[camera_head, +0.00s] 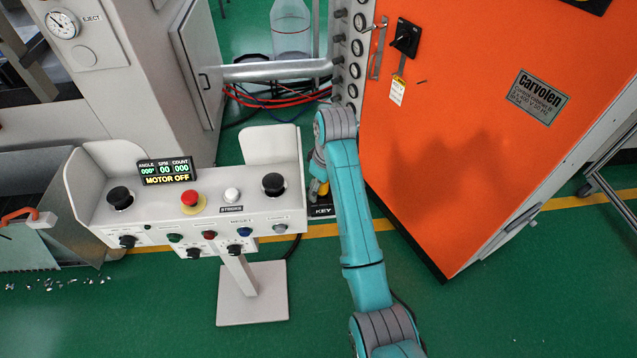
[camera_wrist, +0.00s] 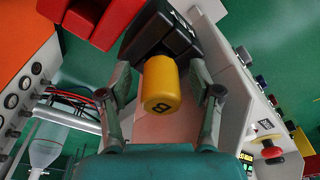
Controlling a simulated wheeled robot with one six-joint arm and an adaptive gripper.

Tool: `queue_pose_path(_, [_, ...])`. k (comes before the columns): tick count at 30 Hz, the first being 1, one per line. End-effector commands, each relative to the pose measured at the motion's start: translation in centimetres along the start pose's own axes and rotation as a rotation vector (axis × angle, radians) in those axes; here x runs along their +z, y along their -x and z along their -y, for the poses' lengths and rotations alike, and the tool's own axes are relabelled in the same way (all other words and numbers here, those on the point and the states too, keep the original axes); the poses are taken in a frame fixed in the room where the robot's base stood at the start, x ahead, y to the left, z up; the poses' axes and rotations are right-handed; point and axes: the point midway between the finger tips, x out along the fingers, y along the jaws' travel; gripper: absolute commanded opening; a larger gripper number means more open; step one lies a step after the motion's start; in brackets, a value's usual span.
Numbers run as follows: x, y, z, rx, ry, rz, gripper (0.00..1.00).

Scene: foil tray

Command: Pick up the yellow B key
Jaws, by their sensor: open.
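The yellow B key (camera_wrist: 160,85) is a short yellow cylinder with a dark letter B on its end. It sits at a black holder (camera_wrist: 150,38). In the head view only a small yellow part of the key (camera_head: 322,188) shows beside my arm, above a black plate marked KEY (camera_head: 321,211). My gripper (camera_wrist: 161,72) is open, with one finger on each side of the key. A gap shows between the key and each finger in the wrist view. In the head view my gripper (camera_head: 316,178) is mostly hidden by my arm.
A control stand with a red button (camera_head: 190,197) and black knobs is just left of my gripper. An orange cabinet door (camera_head: 480,130) is to the right. A red object (camera_wrist: 95,18) lies beyond the holder in the wrist view. Cables and a clear bottle (camera_head: 290,27) are behind.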

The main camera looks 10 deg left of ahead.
Motion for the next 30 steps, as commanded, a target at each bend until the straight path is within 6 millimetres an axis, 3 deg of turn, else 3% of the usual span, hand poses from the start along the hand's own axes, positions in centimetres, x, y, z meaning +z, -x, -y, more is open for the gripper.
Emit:
queue_pose_path(5, [0.0,0.0,0.0,0.001,0.001,-0.001,0.64])
queue_pose_path(8, [0.0,0.0,0.0,0.001,0.001,-0.001,0.44])
queue_pose_path(13, [0.0,0.0,0.0,0.001,0.001,-0.001,0.01])
queue_pose_path(23, [-0.1,0.1,0.0,0.001,0.001,-0.001,0.00])
queue_pose_path(30, [-0.9,1.6,-0.3,0.003,0.000,-0.003,0.00])
